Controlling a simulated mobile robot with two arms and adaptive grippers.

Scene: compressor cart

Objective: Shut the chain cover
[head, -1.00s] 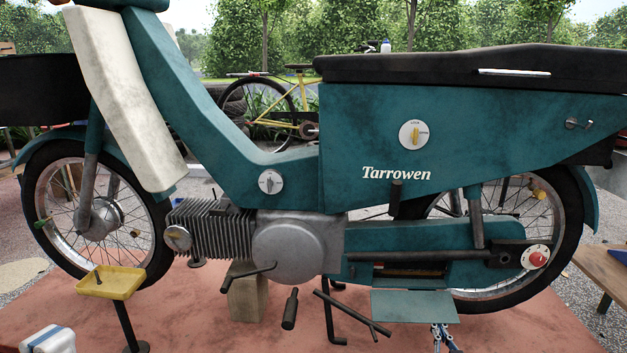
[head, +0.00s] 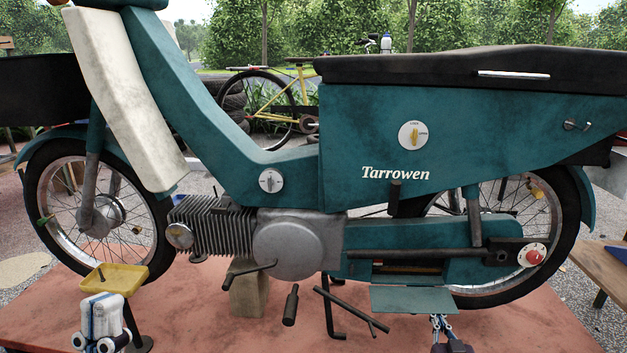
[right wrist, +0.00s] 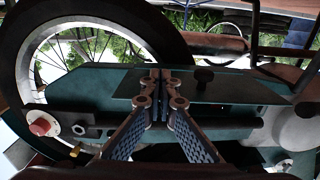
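The chain cover (head: 413,299) is a flat teal flap below the chain case (head: 430,255) of the teal moped. It is swung down and stands out from the case, leaving a dark slot (head: 405,267) open above it. It also shows as a teal plate in the right wrist view (right wrist: 225,88). My right gripper (head: 437,318) is just below the flap's outer edge in the head view. In the right wrist view its fingertips (right wrist: 161,72) are together over the plate; I cannot tell whether they touch it. My left gripper (head: 102,303) is low at the left, by the yellow tray.
A yellow tray on a stand (head: 114,279) is by the front wheel. The pedal (head: 290,305) and stand legs (head: 333,310) stick out left of the flap. A red knob (head: 534,257) sits at the chain case's right end. A wooden bench (head: 600,265) is at the right.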

